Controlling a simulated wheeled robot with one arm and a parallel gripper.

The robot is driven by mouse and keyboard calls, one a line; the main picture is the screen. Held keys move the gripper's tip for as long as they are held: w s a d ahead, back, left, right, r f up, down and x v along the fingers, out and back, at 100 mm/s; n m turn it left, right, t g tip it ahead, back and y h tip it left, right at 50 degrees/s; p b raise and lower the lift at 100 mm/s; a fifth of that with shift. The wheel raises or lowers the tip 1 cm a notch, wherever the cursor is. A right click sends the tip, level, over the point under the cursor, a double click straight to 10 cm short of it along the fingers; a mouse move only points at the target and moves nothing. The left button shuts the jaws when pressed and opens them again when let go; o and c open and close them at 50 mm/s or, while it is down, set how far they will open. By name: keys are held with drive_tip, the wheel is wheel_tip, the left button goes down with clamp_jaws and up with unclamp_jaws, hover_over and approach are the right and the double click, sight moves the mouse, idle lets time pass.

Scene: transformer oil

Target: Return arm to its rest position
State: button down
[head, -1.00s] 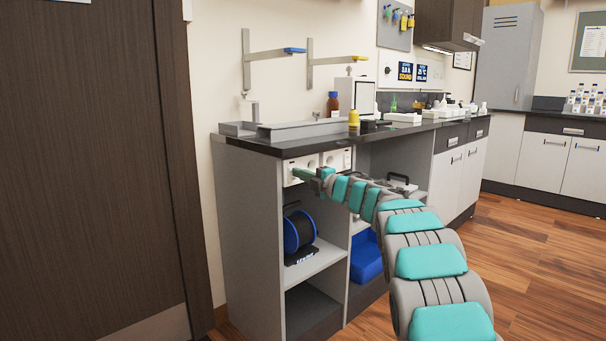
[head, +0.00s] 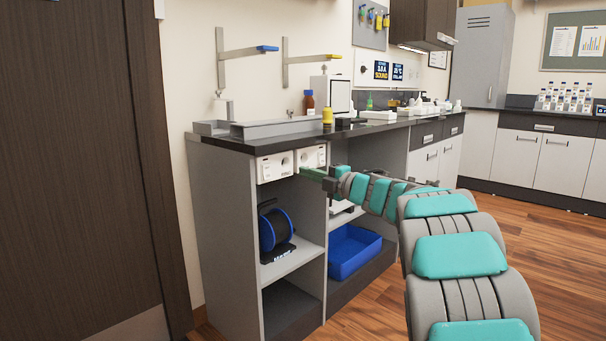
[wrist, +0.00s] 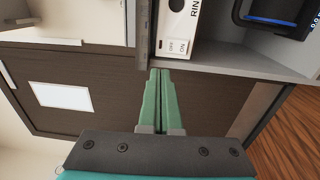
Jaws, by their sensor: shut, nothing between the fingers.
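My gripper (head: 312,174) is at the end of my grey and teal arm, just in front of the bench's upper shelf front in the head view. Its green fingers point left. In the wrist view my gripper (wrist: 159,75) shows its two green fingers side by side, closed together with nothing between them. The white socket panel (head: 290,163) is behind the fingertips in the head view. A white switch box marked ON and OFF (wrist: 180,30) shows beyond the fingertips in the wrist view.
The black bench top (head: 255,142) carries bottles and a grey tray. A blue cable reel (head: 275,229) and a blue bin (head: 352,252) sit on the lower shelves. A dark door (head: 85,150) stands at the left. Wooden floor is open at the right.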

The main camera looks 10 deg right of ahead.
drive_tip(key=s+d+r+m+t+h+p, duration=0.1)
drive_tip(key=s+d+r+m+t+h, duration=0.15)
drive_tip(key=d+m+h, duration=0.7)
drive_tip(key=s+d+f+m+g+h+p, duration=0.1)
drive_tip(key=s+d+f+m+g+h, duration=0.15)
drive_tip(key=s+f+m, duration=0.35)
drive_tip(key=s+d+f+m+g+h, duration=0.2)
drive_tip(key=s+f+m+g+h, duration=0.15)
drive_tip(key=s, duration=0.45)
drive_tip(key=s+a+f+m+g+y, duration=0.1)
drive_tip(key=s+a+f+m+g, duration=0.15)
drive_tip(key=s+f, duration=0.55)
drive_tip(key=s+a+f+m+g, duration=0.2)
drive_tip(key=s+f+m+g, duration=0.15)
drive_tip(key=s, duration=0.75)
drive_tip(key=s+a+f+g+y, duration=0.1)
drive_tip(key=s+a+f+g, duration=0.1)
drive_tip(key=s, duration=0.5)
drive_tip(key=s+a+f+g+y+p, duration=0.1)
drive_tip(key=s+a+f+g, duration=0.1)
drive_tip(key=s+a, duration=0.3)
drive_tip(key=s+a+f+g+y, duration=0.1)
drive_tip(key=s+a+f+g, duration=0.1)
drive_tip(key=s, duration=0.9)
drive_tip(key=shift+s+a+f+g+p, duration=0.25)
drive_tip(key=shift+a+f+g+p, duration=0.15)
drive_tip(key=shift+a, duration=0.55)
